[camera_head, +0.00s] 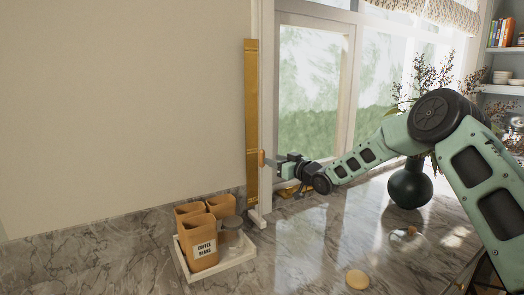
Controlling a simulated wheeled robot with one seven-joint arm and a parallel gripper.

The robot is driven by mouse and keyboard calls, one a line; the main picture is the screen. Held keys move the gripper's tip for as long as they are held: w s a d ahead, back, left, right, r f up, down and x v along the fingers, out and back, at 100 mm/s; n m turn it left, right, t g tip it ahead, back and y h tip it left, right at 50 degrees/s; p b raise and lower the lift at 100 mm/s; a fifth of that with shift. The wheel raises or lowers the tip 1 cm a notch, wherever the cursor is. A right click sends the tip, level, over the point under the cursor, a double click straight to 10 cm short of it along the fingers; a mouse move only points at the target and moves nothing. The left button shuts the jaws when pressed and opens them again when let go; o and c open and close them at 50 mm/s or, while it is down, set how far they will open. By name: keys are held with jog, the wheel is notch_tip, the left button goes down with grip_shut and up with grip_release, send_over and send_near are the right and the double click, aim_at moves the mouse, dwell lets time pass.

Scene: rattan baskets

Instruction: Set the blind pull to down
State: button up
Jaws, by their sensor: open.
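A small orange-brown handle, which looks like the blind pull (262,158), sits partway up a narrow white upright beside the window. A tall gold strip (251,100) stands just left of it against the wall. My gripper (279,163) is open and points left toward the handle, very close to its right side. I cannot tell whether the fingers touch it or reach around it. The fingertips are small and partly unclear in this view. A patterned fabric blind (452,12) hangs at the top right of the window.
A white tray (242,254) with orange-brown canisters (200,248) stands below left on the marble counter (310,255). A dark round vase (410,188) with a plant stands behind my arm. A round tan disc (357,279) lies at the front. The middle counter is mostly clear.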

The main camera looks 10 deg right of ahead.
aim_at(264, 156)
jog(key=p+x, duration=0.2)
jog(key=x, duration=0.5)
jog(key=shift+w+a+p, duration=0.15)
jog(key=shift+w+p, duration=0.05)
jog(key=shift+p, duration=0.15)
jog(key=shift+c, duration=0.3)
grip_shut()
